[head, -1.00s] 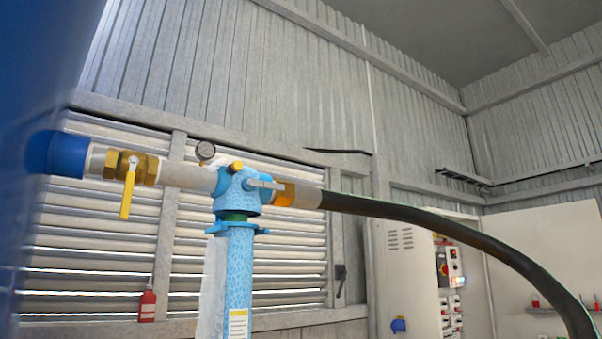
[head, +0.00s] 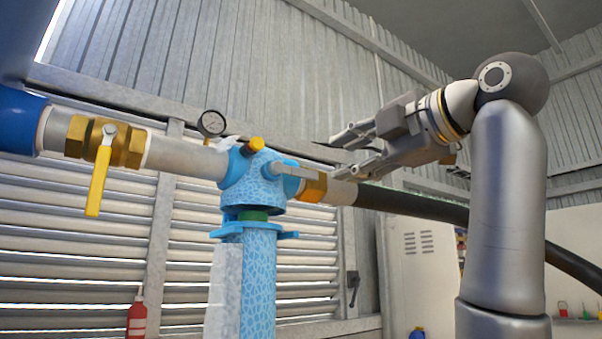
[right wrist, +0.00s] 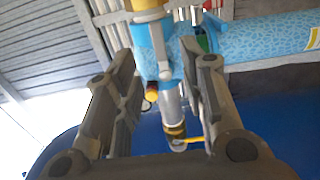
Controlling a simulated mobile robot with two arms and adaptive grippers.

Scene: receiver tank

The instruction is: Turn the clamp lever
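A short grey lever (head: 286,169) sticks out to the right from the light-blue housing (head: 240,180); I take it to be the clamp lever. My right gripper (head: 340,155) is open and empty, to the right of and slightly above the lever, apart from it in the head view. In the right wrist view, its two open fingers (right wrist: 158,75) frame the blue housing (right wrist: 150,45) and the pipe beyond. A small pale metal part near the top there may be the lever; I cannot tell. My left gripper is not in view.
A brass valve with a yellow handle (head: 97,182) sits on the pipe at left. A pressure gauge (head: 212,123) and a yellow cap (head: 254,145) stand above the pipe. A black hose (head: 410,203) runs right behind my arm. A blue tank (head: 18,118) is at far left.

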